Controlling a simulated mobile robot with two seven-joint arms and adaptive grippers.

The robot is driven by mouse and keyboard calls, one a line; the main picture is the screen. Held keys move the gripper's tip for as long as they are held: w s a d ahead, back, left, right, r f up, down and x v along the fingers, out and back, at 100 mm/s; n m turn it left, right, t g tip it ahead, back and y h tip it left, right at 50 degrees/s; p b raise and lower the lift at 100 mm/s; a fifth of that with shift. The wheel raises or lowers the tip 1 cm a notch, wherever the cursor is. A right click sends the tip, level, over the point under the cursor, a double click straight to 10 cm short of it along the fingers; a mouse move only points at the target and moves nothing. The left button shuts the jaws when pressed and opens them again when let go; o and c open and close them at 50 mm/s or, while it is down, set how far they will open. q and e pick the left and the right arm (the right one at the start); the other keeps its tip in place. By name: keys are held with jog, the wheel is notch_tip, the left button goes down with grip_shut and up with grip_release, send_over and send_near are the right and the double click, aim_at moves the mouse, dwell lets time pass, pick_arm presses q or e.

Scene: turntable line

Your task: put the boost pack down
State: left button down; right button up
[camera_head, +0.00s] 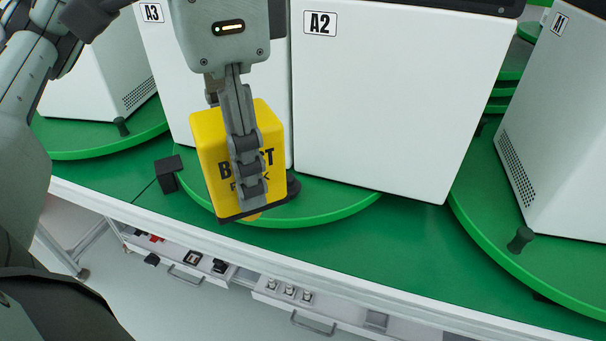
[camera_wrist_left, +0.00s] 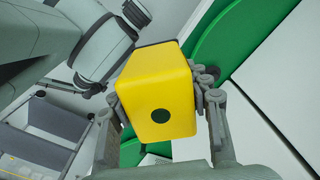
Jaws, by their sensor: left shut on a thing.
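The boost pack (camera_head: 206,152) is a yellow block with dark lettering and a dark base. My left gripper (camera_head: 250,170) is shut on it, and a finger covers part of its label. In the head view it shows in front of the green turntable (camera_head: 330,212) at the white A2 unit. I cannot tell whether its base touches a surface. In the left wrist view the boost pack (camera_wrist_left: 157,85) shows a yellow face with a dark round spot, between the two fingers of the gripper (camera_wrist_left: 165,105). My right gripper is in neither view.
White units A2 (camera_head: 390,100) and A1 (camera_head: 560,130) stand on green turntables. A small black block (camera_head: 168,174) sits on the green bench (camera_head: 130,190) left of the pack. Open drawers (camera_head: 290,290) with small parts show below the bench edge. Bare green bench lies between the turntables.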

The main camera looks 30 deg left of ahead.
pick_arm(q)
jog(key=shift+w+a+f+b, duration=0.15)
jog(key=shift+w+f+b, duration=0.1)
jog(key=shift+w+f, duration=1.55)
jog(key=shift+w+a+f+b, duration=0.2)
jog(key=shift+w+f+b, duration=0.05)
jog(key=shift+w+f, duration=1.5)
jog(key=shift+w+a+f+b, duration=0.15)
jog(key=shift+w+f+b, duration=0.1)
jog(key=shift+w+f, duration=1.55)
jog(key=shift+r, duration=0.1)
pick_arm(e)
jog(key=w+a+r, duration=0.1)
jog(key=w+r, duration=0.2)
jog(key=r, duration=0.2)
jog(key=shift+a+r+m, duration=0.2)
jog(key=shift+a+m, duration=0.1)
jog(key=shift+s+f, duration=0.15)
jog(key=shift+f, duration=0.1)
pick_arm(q)
jog(key=c, duration=0.7)
grip_release()
jog(key=shift+f, duration=0.2)
jog(key=shift+c, duration=0.2)
jog(key=shift+r, duration=0.15)
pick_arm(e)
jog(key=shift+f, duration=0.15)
